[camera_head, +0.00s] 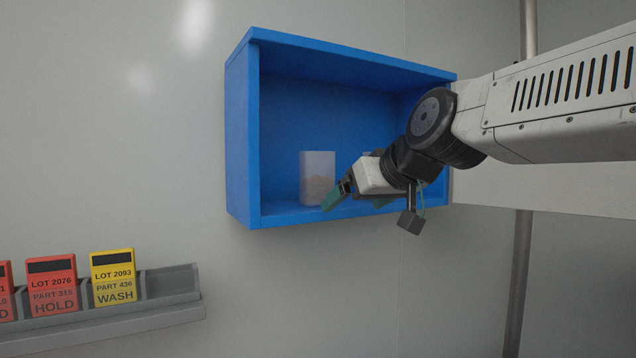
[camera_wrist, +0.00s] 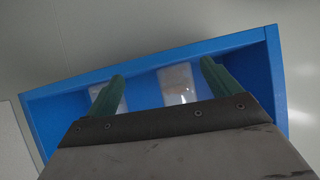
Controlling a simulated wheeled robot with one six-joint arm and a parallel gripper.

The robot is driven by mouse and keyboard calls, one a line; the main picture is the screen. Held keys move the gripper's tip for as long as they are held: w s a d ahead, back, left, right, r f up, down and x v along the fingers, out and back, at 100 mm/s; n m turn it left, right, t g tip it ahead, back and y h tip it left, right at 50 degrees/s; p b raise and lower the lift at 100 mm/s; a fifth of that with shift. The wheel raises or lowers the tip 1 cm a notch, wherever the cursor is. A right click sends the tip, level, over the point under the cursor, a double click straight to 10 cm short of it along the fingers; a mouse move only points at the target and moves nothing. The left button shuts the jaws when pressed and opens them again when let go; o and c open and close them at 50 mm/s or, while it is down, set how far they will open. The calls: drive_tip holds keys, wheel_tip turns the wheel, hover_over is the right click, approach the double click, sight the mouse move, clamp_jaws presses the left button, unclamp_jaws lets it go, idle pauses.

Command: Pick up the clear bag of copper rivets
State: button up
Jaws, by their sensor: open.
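A clear bag with copper-coloured contents low inside it (camera_head: 318,180) stands upright in the left half of the blue wall box, on its floor. My gripper (camera_head: 358,200) is open, at the front of the box just right of this bag. In the wrist view my gripper's two green fingers (camera_wrist: 162,74) are spread. A clear bag, seemingly the same one (camera_wrist: 177,85), shows between them, beyond the tips. A second pale bag (camera_wrist: 97,92) is partly hidden by the left finger; in the head view my gripper hides most of it. Its contents cannot be told.
The blue box (camera_head: 242,140) has walls and a roof close around the bags. A grey rack (camera_head: 172,283) at lower left holds red cards (camera_head: 52,287) and a yellow card (camera_head: 113,277). A vertical pole (camera_head: 518,270) stands at right.

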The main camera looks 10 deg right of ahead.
sight(313, 167)
drive_tip(key=w+a+r, duration=0.1)
drive_tip(key=w+r, duration=0.1)
drive_tip(key=w+a+r+t, duration=0.1)
drive_tip(key=r, duration=0.1)
drive_tip(key=w+a+r+t+y, duration=0.1)
drive_tip(key=w+r, duration=0.1)
drive_tip(key=r, duration=0.1)
drive_tip(key=shift+w+a+r+n, duration=0.1)
drive_tip(key=shift+w+a+n, duration=0.2)
drive_tip(key=shift+w+a, duration=0.05)
drive_tip(key=shift+t, duration=0.3)
drive_tip(key=x, duration=0.7)
drive_tip(key=shift+w+a, duration=0.2)
drive_tip(key=shift+a, duration=0.05)
drive_tip(key=shift+r, duration=0.1)
drive_tip(key=c, duration=1.3)
